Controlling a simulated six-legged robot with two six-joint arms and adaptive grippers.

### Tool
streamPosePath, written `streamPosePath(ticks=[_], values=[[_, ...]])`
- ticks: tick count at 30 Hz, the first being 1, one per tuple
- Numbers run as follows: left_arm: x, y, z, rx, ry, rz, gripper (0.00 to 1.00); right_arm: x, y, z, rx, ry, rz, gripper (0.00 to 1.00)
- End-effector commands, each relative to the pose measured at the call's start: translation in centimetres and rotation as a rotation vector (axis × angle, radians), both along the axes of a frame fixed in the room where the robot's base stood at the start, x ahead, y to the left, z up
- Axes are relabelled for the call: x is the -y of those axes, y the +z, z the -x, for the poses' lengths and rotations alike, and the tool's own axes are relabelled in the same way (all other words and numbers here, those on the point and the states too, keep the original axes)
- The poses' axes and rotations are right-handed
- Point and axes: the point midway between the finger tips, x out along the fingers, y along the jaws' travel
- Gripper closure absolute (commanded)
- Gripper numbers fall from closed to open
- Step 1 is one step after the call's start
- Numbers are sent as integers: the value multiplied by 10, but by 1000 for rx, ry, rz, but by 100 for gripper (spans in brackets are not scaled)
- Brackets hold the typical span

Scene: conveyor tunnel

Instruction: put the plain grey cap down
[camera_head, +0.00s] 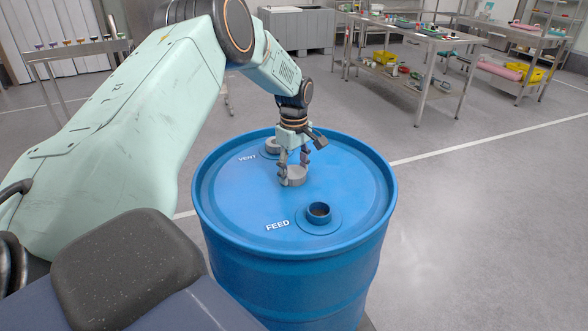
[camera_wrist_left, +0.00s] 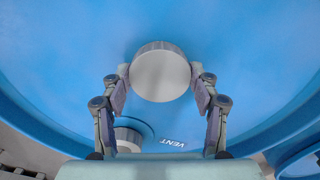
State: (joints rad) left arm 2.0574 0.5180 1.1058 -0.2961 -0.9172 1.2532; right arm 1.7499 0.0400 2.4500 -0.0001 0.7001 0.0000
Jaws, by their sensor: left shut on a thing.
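The plain grey cap (camera_head: 293,177) is a short round disc between the fingers of my left gripper (camera_head: 293,166). The left wrist view shows the cap (camera_wrist_left: 160,75) with its flat face toward the camera and a finger against each side. My left gripper is shut on it, over the middle of the blue drum's lid (camera_head: 240,185). I cannot tell whether the cap touches the lid. The FEED opening (camera_head: 319,210) is uncovered, with a dark inside. By the VENT label, a grey cap-like fitting (camera_head: 272,146) sits partly behind the gripper. My right gripper is not in view.
The drum has a raised rim (camera_head: 388,192) around its lid. Bare lid lies left of the gripper. A metal table (camera_head: 430,38) with small items stands behind at right, and a small rack (camera_head: 75,50) at back left. The floor to the right is clear.

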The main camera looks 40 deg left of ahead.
Motion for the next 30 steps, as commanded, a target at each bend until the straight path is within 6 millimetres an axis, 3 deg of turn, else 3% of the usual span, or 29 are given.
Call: streamPosePath(ticks=[1, 2, 9, 20, 23, 30], values=[[0, -1, 0, 0, 0, 0, 83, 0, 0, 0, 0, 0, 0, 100], [0, -1, 0, 0, 0, 0, 37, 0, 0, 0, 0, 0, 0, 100], [0, -1, 0, 0, 0, 0, 17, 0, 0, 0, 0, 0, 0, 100], [0, 2, 0, 1, 0, 0, 17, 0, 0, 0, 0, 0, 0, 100], [0, 12, -1, 3, 0, -1, 17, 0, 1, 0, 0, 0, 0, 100], [0, 60, -1, 4, -1, -1, 17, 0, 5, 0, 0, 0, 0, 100]])
